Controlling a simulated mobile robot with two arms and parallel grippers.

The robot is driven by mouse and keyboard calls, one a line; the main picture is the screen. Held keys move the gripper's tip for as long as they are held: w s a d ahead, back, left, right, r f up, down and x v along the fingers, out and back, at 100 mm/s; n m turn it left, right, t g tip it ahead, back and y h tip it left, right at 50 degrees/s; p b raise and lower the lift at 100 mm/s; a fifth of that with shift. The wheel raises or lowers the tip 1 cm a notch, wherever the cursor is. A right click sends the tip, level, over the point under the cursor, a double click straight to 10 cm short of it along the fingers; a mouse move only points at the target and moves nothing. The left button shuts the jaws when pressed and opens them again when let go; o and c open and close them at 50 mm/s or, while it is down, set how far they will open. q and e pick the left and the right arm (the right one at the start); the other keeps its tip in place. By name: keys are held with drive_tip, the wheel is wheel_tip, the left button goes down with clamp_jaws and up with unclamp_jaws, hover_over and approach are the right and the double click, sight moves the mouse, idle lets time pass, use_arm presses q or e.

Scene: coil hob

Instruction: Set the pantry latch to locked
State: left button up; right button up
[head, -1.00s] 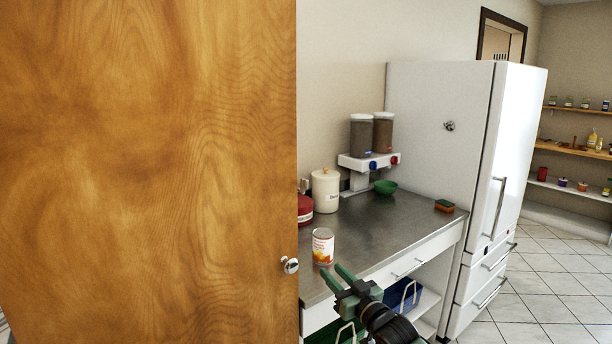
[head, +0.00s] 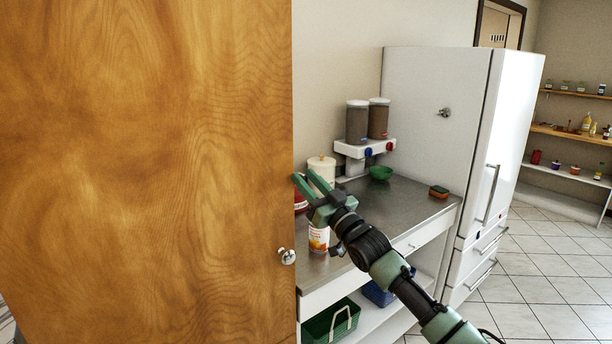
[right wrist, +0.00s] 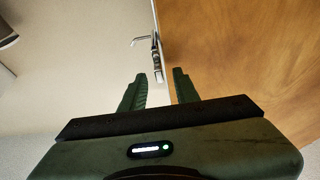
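A large wooden door (head: 150,170) fills the left of the head view. A small shiny metal knob (head: 288,256), which may be the latch, sits near its right edge; its setting is too small to tell. In the right wrist view, the wooden door (right wrist: 245,60) is at the right, with metal fittings (right wrist: 157,58) along its edge and a lever-like handle (right wrist: 140,42) sticking out to the left. My right gripper (head: 307,178) is open and empty, up beside the door's edge, above and right of the knob and apart from it. My left gripper is out of view.
A metal counter (head: 410,205) stands right of the door, with a can (head: 318,239), a cream canister (head: 322,170), a green bowl (head: 380,173) and a sponge (head: 438,191). A white fridge (head: 430,140) stands beyond. Tiled floor (head: 530,270) is clear at the right.

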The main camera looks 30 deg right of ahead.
drive_tip(key=shift+w, duration=0.2)
clamp_jaws()
